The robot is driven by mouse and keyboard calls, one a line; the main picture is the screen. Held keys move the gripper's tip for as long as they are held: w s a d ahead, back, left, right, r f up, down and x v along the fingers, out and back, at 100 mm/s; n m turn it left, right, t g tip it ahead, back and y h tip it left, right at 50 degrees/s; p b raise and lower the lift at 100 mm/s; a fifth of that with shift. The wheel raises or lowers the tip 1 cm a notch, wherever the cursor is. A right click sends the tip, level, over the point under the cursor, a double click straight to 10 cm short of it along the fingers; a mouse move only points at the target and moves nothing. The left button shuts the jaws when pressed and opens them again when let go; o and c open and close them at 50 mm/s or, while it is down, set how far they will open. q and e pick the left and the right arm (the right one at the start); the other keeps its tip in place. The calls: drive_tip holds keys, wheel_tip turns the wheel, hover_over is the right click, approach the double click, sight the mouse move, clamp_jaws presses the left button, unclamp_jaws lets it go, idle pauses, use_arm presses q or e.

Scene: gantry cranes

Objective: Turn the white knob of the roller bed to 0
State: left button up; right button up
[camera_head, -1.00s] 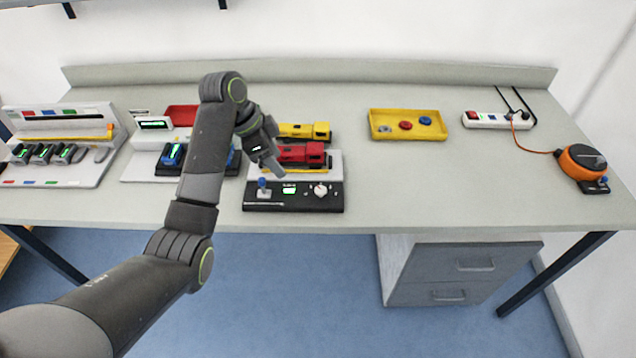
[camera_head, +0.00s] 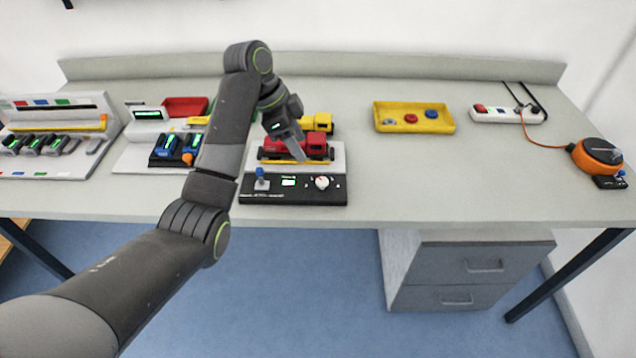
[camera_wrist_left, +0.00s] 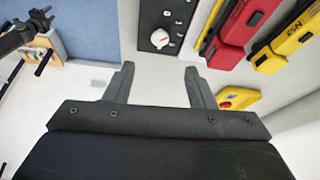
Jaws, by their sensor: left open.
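The white knob (camera_head: 322,183) sits on the black front panel of the roller bed (camera_head: 225,198), right of a small green-lit display (camera_head: 288,182) and a blue-topped lever (camera_head: 261,174). In the left wrist view the knob (camera_wrist_left: 160,39) shows on the black panel, ahead of the fingertips, with a red part on it; its markings are too small to read. My left gripper (camera_head: 297,150) is above the roller bed, behind the knob in the picture and apart from it. Its two fingers (camera_wrist_left: 157,80) are spread with nothing between them.
A yellow tray (camera_head: 450,127) with discs, a power strip (camera_head: 508,115) and an orange device (camera_head: 590,158) are to the right. The table's front right is clear.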

sight(322, 180)
use_arm(q)
drive_tip(key=b+x, duration=0.1)
drive_tip(key=x, duration=1)
drive_tip(key=shift+b, duration=0.35)
drive_tip(key=shift+d+f, duration=0.2)
drive_tip(key=shift+f, duration=0.1)
use_arm(e)
wheel_tip(322, 180, down, 3)
drive_tip(key=shift+w+a+r, duration=0.1)
drive_tip(key=shift+r, duration=0.1)
